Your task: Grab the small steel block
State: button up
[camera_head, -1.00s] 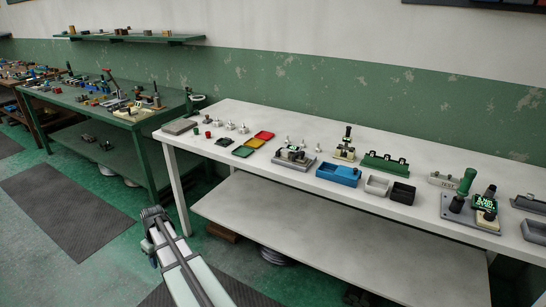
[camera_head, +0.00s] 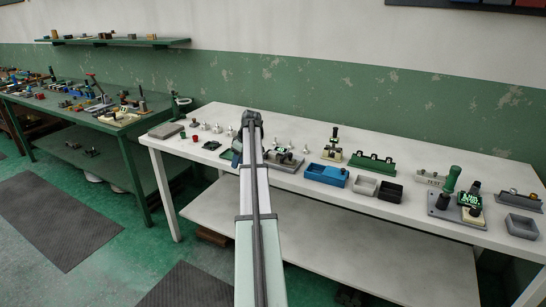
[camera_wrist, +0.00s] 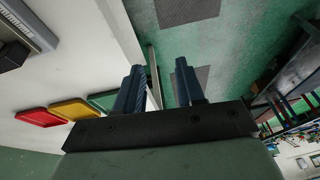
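I cannot single out a small steel block for certain in either view. Several small pale metal pieces (camera_head: 217,128) stand at the left part of the white table (camera_head: 330,141), too small to tell their shape. A flat grey slab (camera_head: 166,131) lies at that table's left end. My gripper (camera_head: 251,117) is raised in front of the table and covers part of its top. In the wrist view, the two dark blue fingers (camera_wrist: 162,88) stand apart with nothing visible between them.
The wrist view shows red (camera_wrist: 40,117), yellow (camera_wrist: 74,109) and green (camera_wrist: 103,100) trays beside the fingers. A blue bin (camera_head: 326,174), grey bin (camera_head: 364,185) and black bin (camera_head: 390,191) stand right of my arm. A green workbench (camera_head: 75,110) stands left.

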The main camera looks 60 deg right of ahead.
send_near(274, 153)
jog(key=shift+t+h, duration=0.4)
jog(key=f, duration=0.4)
jog(key=shift+w+a+f, duration=0.1)
jog(key=shift+w+a, duration=0.2)
jog(key=shift+w+x, duration=0.25)
jog(key=shift+x, duration=2.35)
grip_shut()
